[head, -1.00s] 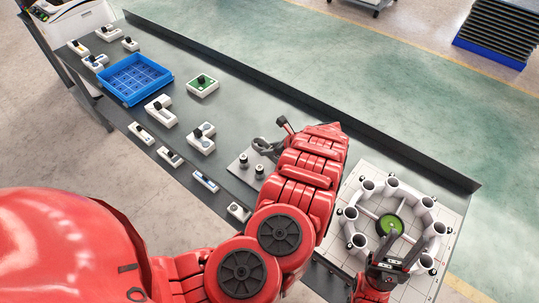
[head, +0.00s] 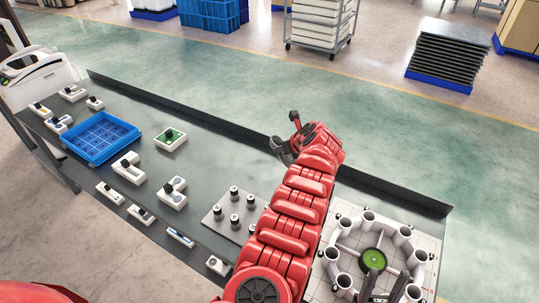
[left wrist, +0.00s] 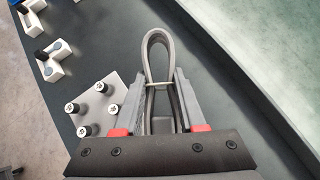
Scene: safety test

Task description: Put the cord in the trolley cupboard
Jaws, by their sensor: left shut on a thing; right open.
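The cord (left wrist: 157,50) is a grey bundled loop in the left wrist view. My left gripper (left wrist: 158,100) is shut on it, with the loop sticking out past the fingertips. In the head view my left gripper (head: 288,138) is over the back part of the bench, near its raised rear edge; the cord is hard to make out there. My right gripper (head: 384,286) is open and empty at the bottom right, in front of a white ring of tubes. I cannot pick out the trolley cupboard with certainty.
The dark bench (head: 225,150) carries a blue tray (head: 128,137), several small white fixtures and a plate with black posts (head: 218,214). The white tube ring (head: 343,225) stands at right. A wheeled rack (head: 345,43) and stacked dark trays (head: 440,60) stand beyond open floor.

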